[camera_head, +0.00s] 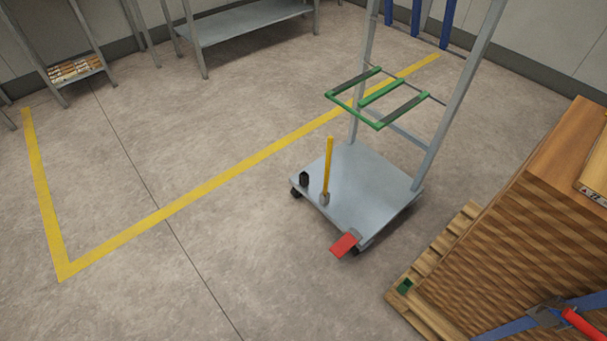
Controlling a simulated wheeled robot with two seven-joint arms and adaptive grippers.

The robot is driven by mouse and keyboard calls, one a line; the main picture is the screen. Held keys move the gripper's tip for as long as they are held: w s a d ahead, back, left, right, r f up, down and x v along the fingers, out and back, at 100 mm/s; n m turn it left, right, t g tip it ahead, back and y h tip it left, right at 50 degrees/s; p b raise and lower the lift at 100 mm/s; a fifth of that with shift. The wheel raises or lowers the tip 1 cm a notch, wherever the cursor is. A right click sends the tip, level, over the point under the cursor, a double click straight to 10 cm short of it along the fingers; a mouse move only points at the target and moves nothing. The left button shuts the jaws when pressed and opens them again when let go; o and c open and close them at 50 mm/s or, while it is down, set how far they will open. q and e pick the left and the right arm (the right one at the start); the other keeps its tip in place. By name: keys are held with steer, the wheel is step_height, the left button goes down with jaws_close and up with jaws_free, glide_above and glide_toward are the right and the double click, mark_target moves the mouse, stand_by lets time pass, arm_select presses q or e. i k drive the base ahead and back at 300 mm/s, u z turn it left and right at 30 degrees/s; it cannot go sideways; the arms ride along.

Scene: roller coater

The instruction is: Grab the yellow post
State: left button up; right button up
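The yellow post (329,165) stands upright on the grey base plate of a wheeled cart (366,200), near the plate's left side. Its foot sits in a small grey socket, and its top end is free. A short black stub (304,179) is beside it on the left. Neither of my grippers shows in this view, so nothing is seen touching the post.
The cart has tall grey uprights, a green frame (378,97) above the plate and a red pedal (344,244). A wooden stack on a pallet (436,258) stands at the right. Metal tables (245,22) line the back. Floor left of the cart is clear.

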mark_target(330, 138)
steer(key=u, duration=0.65)
steer(key=i, duration=0.65)
steer(key=u, duration=0.6)
steer(key=i, duration=0.65)
steer(key=z, duration=0.25)
